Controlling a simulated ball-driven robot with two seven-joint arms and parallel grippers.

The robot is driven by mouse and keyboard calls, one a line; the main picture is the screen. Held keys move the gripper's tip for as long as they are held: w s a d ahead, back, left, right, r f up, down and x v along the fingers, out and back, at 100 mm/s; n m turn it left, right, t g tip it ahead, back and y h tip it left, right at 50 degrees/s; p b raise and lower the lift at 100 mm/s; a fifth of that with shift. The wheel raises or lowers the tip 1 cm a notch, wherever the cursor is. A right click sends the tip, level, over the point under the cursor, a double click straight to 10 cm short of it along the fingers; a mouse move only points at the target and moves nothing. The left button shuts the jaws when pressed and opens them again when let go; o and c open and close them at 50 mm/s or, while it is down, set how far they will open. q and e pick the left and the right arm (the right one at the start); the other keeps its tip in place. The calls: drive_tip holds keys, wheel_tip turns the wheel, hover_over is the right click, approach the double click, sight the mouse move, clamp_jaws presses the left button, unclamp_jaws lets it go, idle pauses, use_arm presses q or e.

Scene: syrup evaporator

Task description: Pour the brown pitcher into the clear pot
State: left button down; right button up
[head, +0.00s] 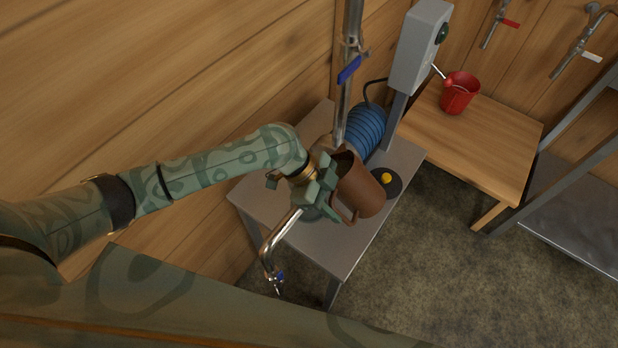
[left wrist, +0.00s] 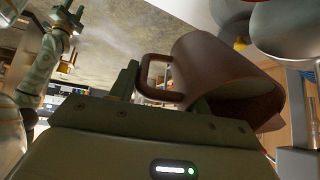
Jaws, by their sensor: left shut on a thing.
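The brown pitcher (head: 362,190) is held tilted above the small grey metal table, its dark mouth facing up-left in the head view. My left gripper (head: 326,188) is shut on its handle. In the left wrist view the pitcher (left wrist: 215,65) leans with its opening to the lower right, and its looped handle (left wrist: 155,82) sits by the gripper fingers. I cannot clearly make out the clear pot; a pale rounded shape behind the gripper and pitcher is mostly hidden. My right gripper (left wrist: 70,20) appears small at the upper left of the wrist view; its jaws are unclear.
The grey table (head: 325,245) carries a blue ribbed coil (head: 365,128) and a dark disc with a yellow knob (head: 386,179). A metal pipe (head: 350,75) with a blue lever rises behind. A red bucket (head: 459,93) stands on a wooden table (head: 480,145). Open floor lies right.

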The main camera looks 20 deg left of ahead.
use_arm(q)
drive_tip(key=shift+a+r+h+b, duration=0.15)
drive_tip(key=shift+r+h+b, duration=0.2)
drive_tip(key=shift+h+b, duration=0.45)
use_arm(e)
drive_tip(key=shift+s+d+f, duration=0.1)
drive_tip(key=shift+s+f, duration=0.1)
drive_tip(key=shift+f, duration=0.85)
use_arm(q)
drive_tip(key=shift+a+f+h+b, duration=0.1)
drive_tip(key=shift+f+h+b, duration=0.45)
drive_tip(key=shift+b, duration=1.7)
drive_tip(key=shift+r, duration=0.3)
use_arm(e)
drive_tip(key=f, duration=0.2)
drive_tip(key=s+f, duration=0.1)
drive_tip(key=f, duration=0.1)
drive_tip(key=shift+f, duration=0.1)
